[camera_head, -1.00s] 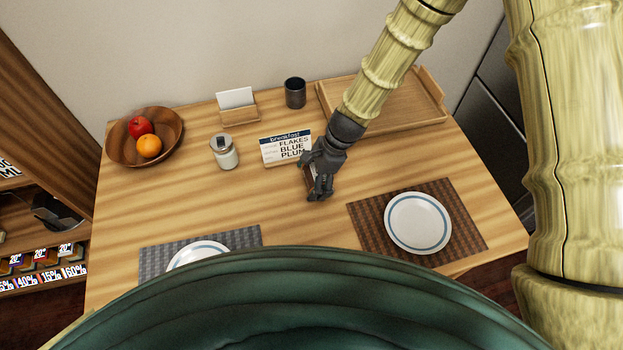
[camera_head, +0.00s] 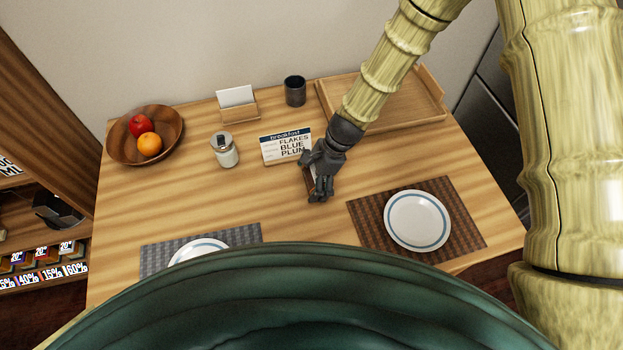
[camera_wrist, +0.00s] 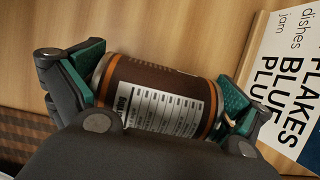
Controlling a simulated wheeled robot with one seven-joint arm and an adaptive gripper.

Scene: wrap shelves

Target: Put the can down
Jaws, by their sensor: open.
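The can (camera_wrist: 158,97) has a brown label with orange bands, a white printed table and a silver rim. In the wrist view its side faces me and it spans the gap between my finger pads. My gripper (camera_wrist: 166,92) is open around it, with a green pad near each end of the can. In the head view my gripper (camera_head: 319,190) is low over the middle of the wooden table (camera_head: 290,215), just in front of the breakfast card (camera_head: 286,147). There my fingers mostly hide the can. I cannot tell if it touches the table.
A brown mat with a plate (camera_head: 417,220) lies at right, and a grey mat with another plate (camera_head: 198,252) at front left. A jar (camera_head: 225,151), fruit bowl (camera_head: 178,128), dark cup (camera_head: 295,91), card holder (camera_head: 238,104) and wooden tray (camera_head: 405,105) stand further back. Bare table lies between the mats.

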